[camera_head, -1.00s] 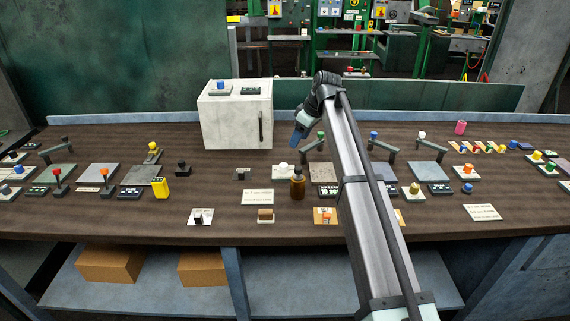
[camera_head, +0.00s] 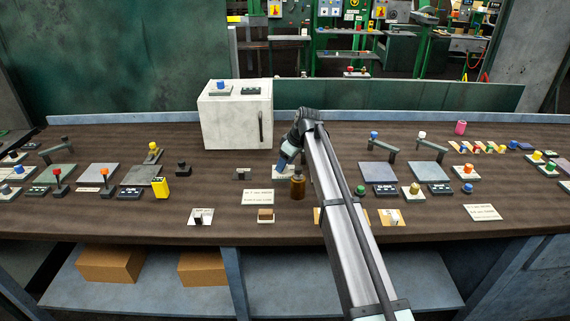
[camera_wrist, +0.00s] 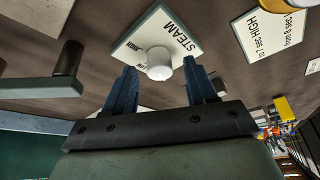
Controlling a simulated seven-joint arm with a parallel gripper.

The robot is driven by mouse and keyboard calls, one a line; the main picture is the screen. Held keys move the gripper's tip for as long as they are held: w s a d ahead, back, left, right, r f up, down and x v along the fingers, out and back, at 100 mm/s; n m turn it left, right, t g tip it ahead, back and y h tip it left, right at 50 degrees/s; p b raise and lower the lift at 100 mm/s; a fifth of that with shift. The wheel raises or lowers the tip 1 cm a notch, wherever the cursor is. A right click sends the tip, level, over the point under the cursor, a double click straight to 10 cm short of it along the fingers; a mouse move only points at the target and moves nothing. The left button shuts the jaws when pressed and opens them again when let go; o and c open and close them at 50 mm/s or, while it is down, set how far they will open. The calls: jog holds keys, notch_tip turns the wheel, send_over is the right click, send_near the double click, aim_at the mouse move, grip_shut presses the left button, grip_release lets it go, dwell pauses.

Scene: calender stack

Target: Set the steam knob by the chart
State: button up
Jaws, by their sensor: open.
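The steam knob (camera_wrist: 158,64) is a white round cap on a white plate (camera_wrist: 165,32) marked STEAM, HIGH and LOW in the wrist view. Where its pointer stands cannot be told. My gripper (camera_wrist: 160,68) is open, its two blue fingers on either side of the knob in that view; contact is not clear. In the head view, my gripper (camera_head: 281,167) is over the steam plate (camera_head: 278,175) and hides the knob. A white card with timing text (camera_head: 257,197) lies in front of the plate; it also shows in the wrist view (camera_wrist: 270,35).
A brown bottle (camera_head: 298,187) stands just right of the card, close to my gripper. A white cabinet (camera_head: 230,118) stands behind to the left. Other knobs and levers crowd both sides. Another text card (camera_head: 483,212) lies far right.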

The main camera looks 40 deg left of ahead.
jog(key=shift+a+f, duration=0.2)
jog(key=shift+f, duration=0.2)
jog(key=c, duration=1.1)
jog(key=shift+o, duration=0.2)
jog(key=shift+s+m+t, duration=0.1)
jog(key=shift+m+t, duration=0.2)
jog(key=shift+m, duration=0.5)
jog(key=o, duration=1.1)
jog(key=shift+c, duration=0.2)
jog(key=v, duration=1.4)
